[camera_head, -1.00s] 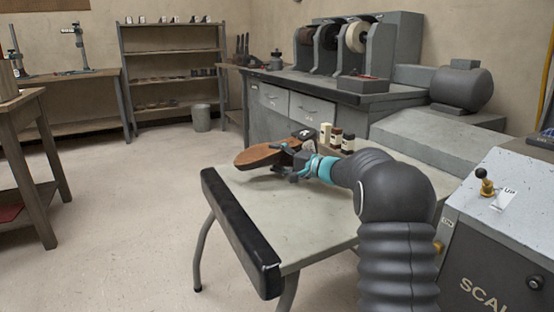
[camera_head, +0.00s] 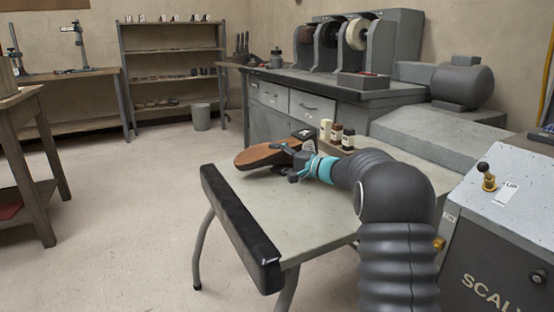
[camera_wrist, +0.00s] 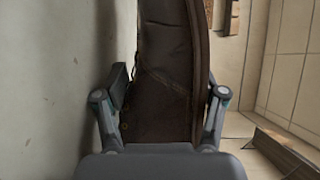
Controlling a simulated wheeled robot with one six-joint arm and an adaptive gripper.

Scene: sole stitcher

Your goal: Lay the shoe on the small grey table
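The shoe (camera_head: 262,156) is at the far left end of the small grey table (camera_head: 310,217), with its brown sole showing in the head view. In the wrist view its dark brown leather upper (camera_wrist: 165,75) runs lengthwise between the two fingers. My gripper (camera_head: 296,162) reaches across the table from the right and is closed around the shoe; the fingers also show in the wrist view (camera_wrist: 165,105), one on each side of it. The shoe is at or just above the tabletop; I cannot tell whether it touches.
Several small bottles (camera_head: 336,134) stand behind the gripper at the table's back. A black padded bar (camera_head: 238,228) edges the table's front left. A grey machine with a lever (camera_head: 487,178) stands at right. The tabletop's front middle is clear, and open floor (camera_head: 120,220) lies left.

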